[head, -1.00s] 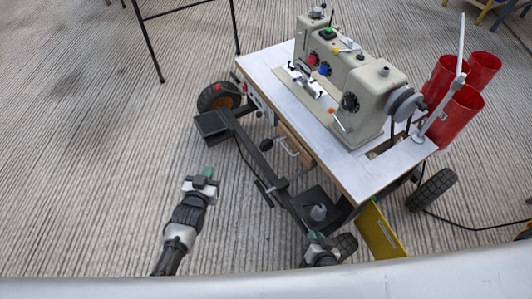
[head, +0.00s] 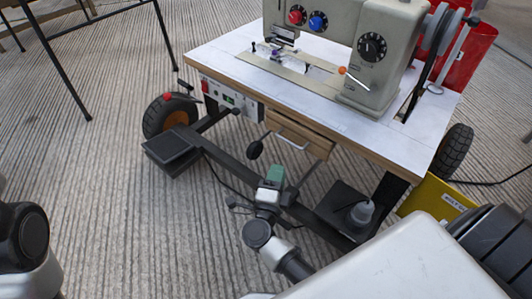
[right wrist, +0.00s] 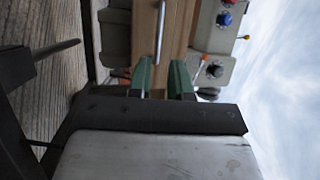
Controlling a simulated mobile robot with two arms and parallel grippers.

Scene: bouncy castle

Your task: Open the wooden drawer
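The wooden drawer (head: 312,143) is under the sewing table's white top, with its light wood front and metal bar handle (head: 291,143) facing me. It looks shut. My right gripper (head: 275,174), with green fingers, is in front of and below the handle in the head view. In the right wrist view the green fingers of my right gripper (right wrist: 161,75) are apart with nothing between them. The handle (right wrist: 160,32) lies ahead, in line with the gap, in front of the drawer's wood (right wrist: 179,30). My left arm shows at the left edge, but its gripper is out of frame.
A sewing machine (head: 385,50) stands on the white tabletop (head: 220,58). The wheeled dark frame (head: 235,160) runs below it, with a pedal plate (head: 172,152) and a knee lever (head: 255,150) near the drawer. A yellow box (head: 440,197) is at the right.

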